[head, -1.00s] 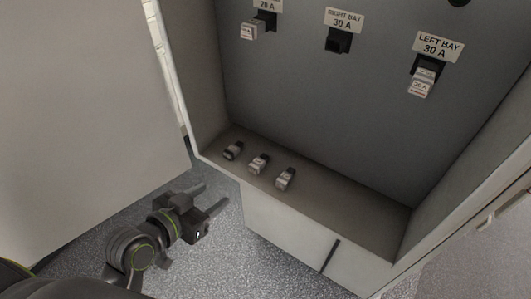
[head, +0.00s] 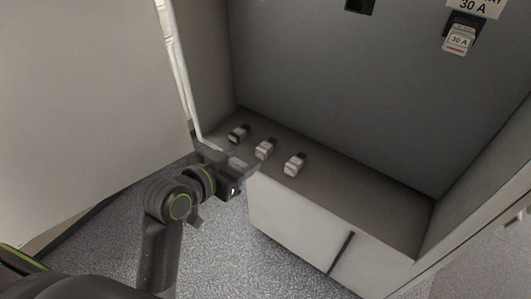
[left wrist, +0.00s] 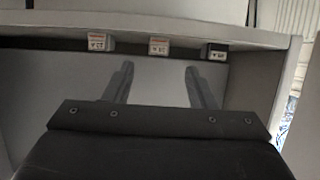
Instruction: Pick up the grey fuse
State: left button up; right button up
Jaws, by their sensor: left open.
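Three small fuses lie in a row on the cabinet's bottom ledge. The leftmost in the head view is the darkest and looks like the grey fuse (head: 238,133); it also shows as the dark one at the right in the left wrist view (left wrist: 216,52). The other two, a middle fuse (head: 265,149) and a right fuse (head: 294,164), have paler fronts. My left gripper (head: 226,157) is open and empty, just in front of the ledge, near the grey fuse but apart from it. In the left wrist view its fingers (left wrist: 159,70) point toward the row, centred nearest the middle fuse.
The ledge (head: 370,208) is clear to the right of the fuses. A 30 A fuse (head: 459,40) sits on the back panel at upper right. An empty black holder (head: 360,5) shows at the top. A large pale panel (head: 80,100) stands at the left.

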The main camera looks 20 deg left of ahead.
aim_at(260, 150)
pick_arm(q)
jog(key=x, duration=0.2)
jog(key=shift+w+d, duration=0.2)
jog(key=shift+w, duration=0.15)
jog(key=shift+p+x, duration=1.05)
jog(key=shift+x, duration=1.25)
jog(key=shift+w+d+f, duration=0.15)
jog(key=shift+w, duration=0.2)
jog(key=shift+c, duration=0.4)
jog(key=c, duration=0.9)
jog(key=shift+r, duration=0.6)
notch_tip(260, 150, up, 9)
jog(key=shift+f, duration=0.1)
